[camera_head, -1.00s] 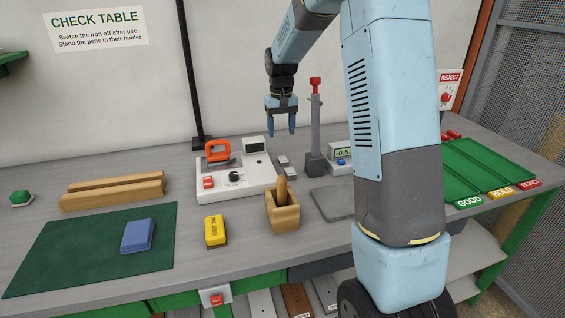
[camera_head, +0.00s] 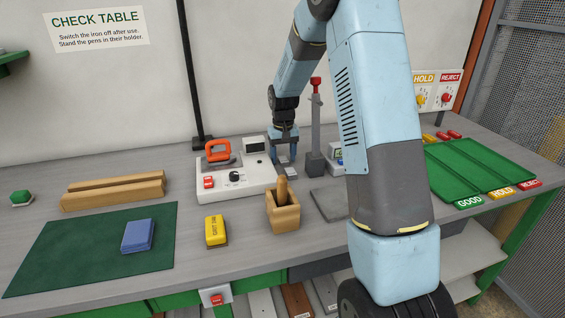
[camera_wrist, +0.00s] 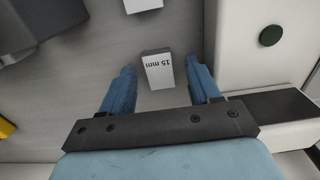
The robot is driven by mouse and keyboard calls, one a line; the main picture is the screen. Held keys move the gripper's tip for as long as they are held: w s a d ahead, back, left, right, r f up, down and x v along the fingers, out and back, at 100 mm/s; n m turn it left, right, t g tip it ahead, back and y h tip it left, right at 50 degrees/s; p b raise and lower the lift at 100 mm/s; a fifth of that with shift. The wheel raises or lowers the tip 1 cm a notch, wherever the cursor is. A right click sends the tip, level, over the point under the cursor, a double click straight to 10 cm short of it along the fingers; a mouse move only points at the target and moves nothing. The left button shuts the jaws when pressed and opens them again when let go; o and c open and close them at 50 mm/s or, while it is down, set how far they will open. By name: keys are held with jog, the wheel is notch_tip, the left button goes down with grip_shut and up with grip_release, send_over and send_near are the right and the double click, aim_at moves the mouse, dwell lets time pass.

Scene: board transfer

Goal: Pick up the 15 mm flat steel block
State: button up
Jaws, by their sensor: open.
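The 15 mm steel block (camera_wrist: 158,72) is a small pale grey block with a "15 mm" label upside down in the wrist view. My gripper (camera_wrist: 160,68) is open, with one blue finger on either side of the block and a gap at each side. It is empty. In the head view my gripper (camera_head: 284,158) points down beside the white tester, over the spot of the far small block, which its fingers mostly hide. A second small block (camera_head: 291,171) lies closer to the front; its edge also shows at the top of the wrist view (camera_wrist: 143,5).
The white tester (camera_head: 235,187) with an orange-handled iron stands close on the left. A grey post stand (camera_head: 315,162) with a red knob stands close on the right. A wooden holder (camera_head: 284,212) is in front. Green trays (camera_head: 465,155) lie far right.

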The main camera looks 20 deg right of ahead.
jog(key=shift+c, duration=0.3)
jog(key=c, duration=1.1)
jog(key=shift+r, duration=0.1)
